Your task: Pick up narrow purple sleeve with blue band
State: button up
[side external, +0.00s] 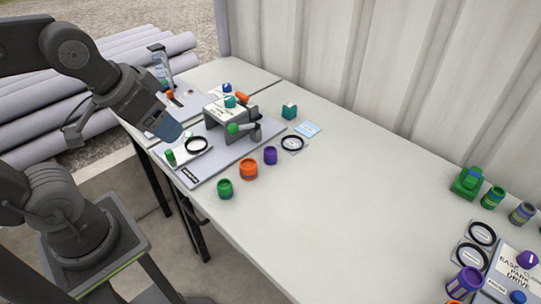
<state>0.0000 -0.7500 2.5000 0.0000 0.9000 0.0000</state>
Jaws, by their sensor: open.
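A small, narrow purple sleeve (270,155) stands upright on the table near the front right corner of the grey board. It is too small to tell whether it carries a blue band. A wider purple sleeve (466,283) with bands stands at the bottom right; their colour is not clear. My gripper (168,131) is to the left of the narrow sleeve, raised over the left part of the grey board, and holds nothing that I can see. Its fingers are small and hard to make out from here.
An orange sleeve (249,169) and a green sleeve (225,188) stand left of the narrow purple one. The grey board (212,171) carries a fixture (238,122) and a black ring (196,144). More sleeves and rings crowd the far right. The middle of the table (350,205) is clear.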

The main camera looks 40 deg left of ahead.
jog(key=shift+o, duration=0.3)
jog(key=m+g+y, duration=0.1)
jog(key=m+g, duration=0.4)
jog(key=m, duration=1.5)
send_over(270, 150)
jog(key=d, duration=0.1)
notch_tip(270, 150, down, 22)
jog(key=shift+s+f, duration=0.1)
jog(key=shift+f, duration=0.15)
jog(key=shift+a+f, duration=0.25)
jog(key=shift+f, duration=1.25)
jog(key=shift+a+f, duration=0.2)
jog(key=shift+f, duration=1.25)
